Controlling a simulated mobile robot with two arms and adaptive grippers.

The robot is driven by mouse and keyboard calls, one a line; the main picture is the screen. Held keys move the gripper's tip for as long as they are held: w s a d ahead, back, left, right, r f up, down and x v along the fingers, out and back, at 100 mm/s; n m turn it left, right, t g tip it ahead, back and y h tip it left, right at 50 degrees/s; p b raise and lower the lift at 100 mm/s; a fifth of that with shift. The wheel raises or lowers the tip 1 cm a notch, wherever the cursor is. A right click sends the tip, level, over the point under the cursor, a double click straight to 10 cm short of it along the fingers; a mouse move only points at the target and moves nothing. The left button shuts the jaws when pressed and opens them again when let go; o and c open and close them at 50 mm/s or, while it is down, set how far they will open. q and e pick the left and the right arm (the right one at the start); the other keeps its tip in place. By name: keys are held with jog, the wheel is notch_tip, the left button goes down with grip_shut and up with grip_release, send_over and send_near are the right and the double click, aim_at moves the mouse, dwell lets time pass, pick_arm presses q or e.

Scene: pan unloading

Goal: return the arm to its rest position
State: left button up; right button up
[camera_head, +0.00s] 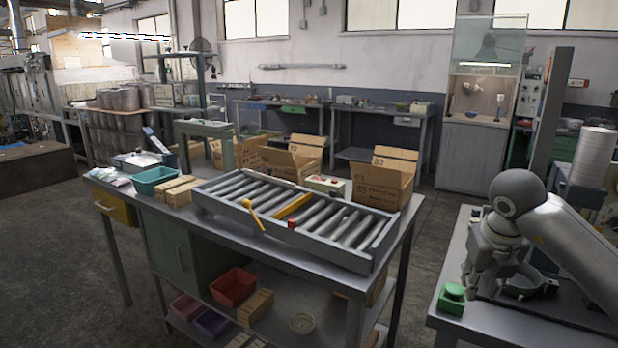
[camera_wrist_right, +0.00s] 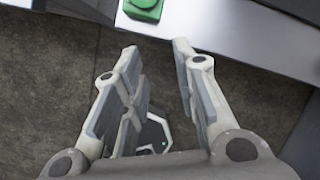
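My right arm comes in from the right in the head view, with the right gripper (camera_head: 476,278) pointing down by the near-left part of the right-hand table (camera_head: 560,327). In the right wrist view the right gripper (camera_wrist_right: 157,52) has its fingers apart, with only floor showing between the tips. My left gripper is not in view.
A green block (camera_head: 452,298) with a rounded top sits at the table's left corner, close to the gripper; it also shows in the right wrist view (camera_wrist_right: 143,8). A bench with a roller conveyor (camera_head: 238,215) stands left, across a floor gap. Cardboard boxes (camera_head: 378,185) stand behind it.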

jog(key=w+a+f+m+y, duration=0.3)
jog(key=a+f+y, duration=1.35)
jog(key=a, duration=0.55)
jog(key=d+f+m+t+h, duration=0.2)
jog(key=d+f+m+t, duration=0.15)
jog(key=f+m, duration=0.5)
jog(key=d+f+m+t+h, duration=0.25)
jog(key=f+m+t, duration=0.3)
jog(key=f, duration=0.55)
jog(key=s+d+f+m+g+h, duration=0.1)
jog(key=s+d+f+m+h, duration=0.25)
jog(key=s+f, duration=0.35)
jog(key=s+d+f+m+g+h, duration=0.1)
jog(key=s+d+f+m+h, duration=0.1)
jog(key=s+f+m, duration=0.5)
jog(key=s+d+f+g+h, duration=0.25)
jog(key=s+f, duration=0.25)
jog(key=f, duration=0.5)
jog(key=s+f+m+g, duration=0.1)
jog(key=s+f, duration=0.3)
jog(key=s, duration=0.7)
jog(key=s+f+m+g+h, duration=0.1)
jog(key=s+f+m+g, duration=0.1)
jog(key=s, duration=0.9)
jog(key=s+f+m+g+h, duration=0.1)
jog(key=s+f+g, duration=0.3)
jog(key=s, duration=0.7)
jog(key=shift+f+m+p, duration=0.45)
jog(key=shift+f+m, duration=0.1)
jog(key=shift+f, duration=0.25)
